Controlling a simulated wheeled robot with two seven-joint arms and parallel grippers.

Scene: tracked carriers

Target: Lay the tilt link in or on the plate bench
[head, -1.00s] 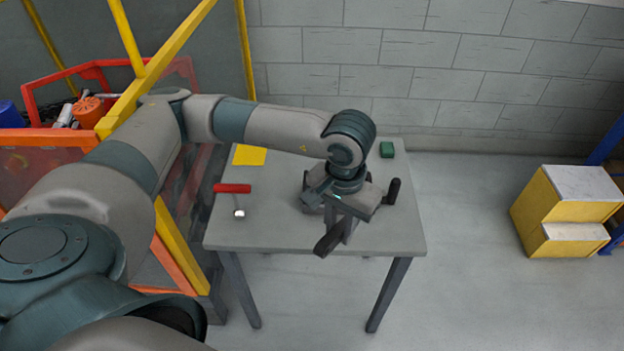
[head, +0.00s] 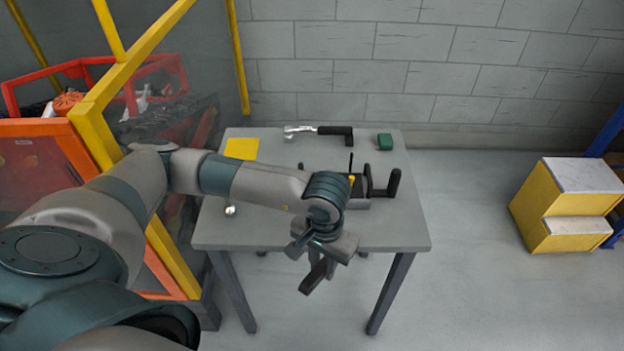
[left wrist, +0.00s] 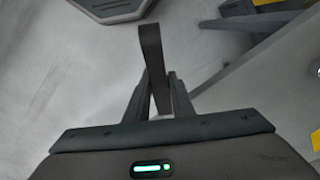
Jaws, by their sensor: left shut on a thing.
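My left gripper (head: 320,262) is shut on the dark, flat bar that I take to be the tilt link (head: 312,279). In the left wrist view the link (left wrist: 151,55) stands up between the two fingers (left wrist: 158,92) and reaches well beyond them. The plate bench (head: 270,232) is the grey table with dark legs. In the head view the gripper and link overlap its front edge, with floor behind the link in the wrist view. I cannot tell their exact height. My right gripper is not in view.
On the bench are a holder with dark uprights (head: 382,189), a wrench-like tool (head: 318,131), a green block (head: 385,142) and a yellow sheet (head: 241,148). A yellow-framed fence (head: 135,60) stands left. The bench's right front is bare.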

